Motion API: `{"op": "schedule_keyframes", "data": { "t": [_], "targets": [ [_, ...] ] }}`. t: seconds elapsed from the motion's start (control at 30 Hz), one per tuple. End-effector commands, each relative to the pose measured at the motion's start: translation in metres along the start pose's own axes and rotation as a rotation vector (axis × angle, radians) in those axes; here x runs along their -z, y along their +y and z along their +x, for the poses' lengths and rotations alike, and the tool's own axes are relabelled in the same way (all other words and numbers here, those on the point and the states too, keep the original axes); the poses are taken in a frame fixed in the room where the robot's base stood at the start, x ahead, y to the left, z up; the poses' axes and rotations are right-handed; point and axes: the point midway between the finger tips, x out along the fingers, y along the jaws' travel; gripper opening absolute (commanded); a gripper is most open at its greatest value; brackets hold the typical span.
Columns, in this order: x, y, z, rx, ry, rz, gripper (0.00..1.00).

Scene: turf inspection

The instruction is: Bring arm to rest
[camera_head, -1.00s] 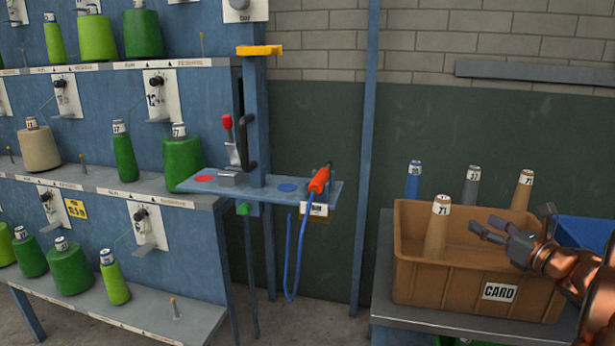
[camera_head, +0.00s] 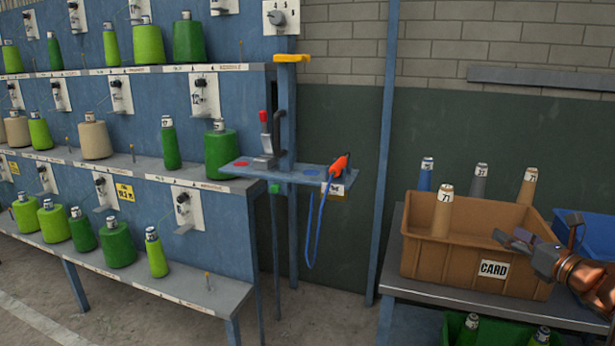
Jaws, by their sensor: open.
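My gripper (camera_head: 541,231) is at the right edge of the view, on a copper-coloured arm (camera_head: 585,285). Its dark fingers are apart and I see nothing between them. It hangs over the right part of a brown crate (camera_head: 425,262) with a CARD label. Several cones with paper labels stand in or behind this crate: a tan one (camera_head: 441,215) at the front left, a blue one (camera_head: 425,177), a grey one (camera_head: 478,184) and another tan one (camera_head: 525,190). My gripper is apart from all of these cones.
A blue rack (camera_head: 140,190) with green and tan cones fills the left. A small blue shelf (camera_head: 290,173) juts from it, with a red-handled lever and an orange tool (camera_head: 338,163) on a blue cord. A green crate (camera_head: 452,325) sits below the table. Floor shows at lower left.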

Motion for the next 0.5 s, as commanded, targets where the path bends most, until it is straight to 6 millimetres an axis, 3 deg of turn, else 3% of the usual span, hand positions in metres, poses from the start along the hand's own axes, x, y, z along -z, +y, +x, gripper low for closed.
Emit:
{"op": "schedule_keyframes", "data": {
  "t": [0.5],
  "targets": [
    [-0.008, -0.018, 0.021, 0.294, 0.032, 0.348, 0.66]
  ]
}}
